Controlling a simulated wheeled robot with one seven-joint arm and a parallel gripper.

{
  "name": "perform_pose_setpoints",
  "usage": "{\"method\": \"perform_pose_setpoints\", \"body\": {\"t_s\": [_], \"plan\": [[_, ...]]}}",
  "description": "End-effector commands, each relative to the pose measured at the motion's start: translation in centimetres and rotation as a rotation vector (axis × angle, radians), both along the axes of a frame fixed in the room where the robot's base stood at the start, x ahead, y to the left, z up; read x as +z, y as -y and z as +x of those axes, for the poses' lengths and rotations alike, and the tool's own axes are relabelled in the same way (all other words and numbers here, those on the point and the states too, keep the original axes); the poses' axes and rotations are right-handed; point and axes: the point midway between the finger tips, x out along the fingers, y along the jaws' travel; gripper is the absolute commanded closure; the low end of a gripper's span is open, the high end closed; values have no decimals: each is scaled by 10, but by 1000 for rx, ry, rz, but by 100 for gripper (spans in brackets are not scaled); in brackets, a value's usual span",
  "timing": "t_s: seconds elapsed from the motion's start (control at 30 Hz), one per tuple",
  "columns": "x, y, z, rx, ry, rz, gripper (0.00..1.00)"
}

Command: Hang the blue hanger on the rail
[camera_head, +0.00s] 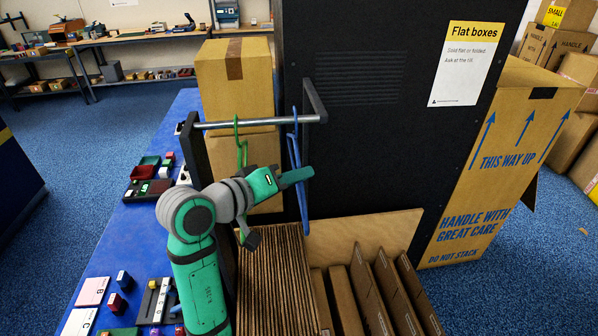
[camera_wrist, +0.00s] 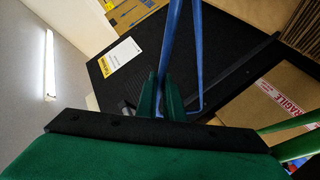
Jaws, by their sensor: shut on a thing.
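The blue hanger (camera_head: 297,152) is upright, seen nearly edge-on, near the right end of the grey rail (camera_head: 265,122). Its top reaches the rail's height in the head view; I cannot tell whether the hook is over the bar or just beside it. My gripper (camera_head: 296,178) is shut on the blue hanger below the rail. In the wrist view the fingers of my gripper (camera_wrist: 163,98) close around the blue hanger (camera_wrist: 172,45), whose upper part runs out of the frame.
A green hanger (camera_head: 240,145) hangs on the rail to the left. A dark bracket (camera_head: 314,100) holds the rail's right end beside a black cabinet (camera_head: 375,150). Cartons (camera_head: 235,85) stand behind. Upright cardboard sheets (camera_head: 275,280) fill the space below.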

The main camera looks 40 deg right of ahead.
Motion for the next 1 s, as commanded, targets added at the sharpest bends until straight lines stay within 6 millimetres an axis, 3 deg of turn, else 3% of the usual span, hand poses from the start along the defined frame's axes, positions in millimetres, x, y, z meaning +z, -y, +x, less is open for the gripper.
{"method": "perform_pose_setpoints", "body": {"t_s": [0.47, 0.6, 1.0], "plan": [[-6, 0, 0, 0, 0, 0, 100], [-6, 0, 0, 0, 0, 0, 71], [-3, -8, 0, 2, 1, -1, 71]]}}
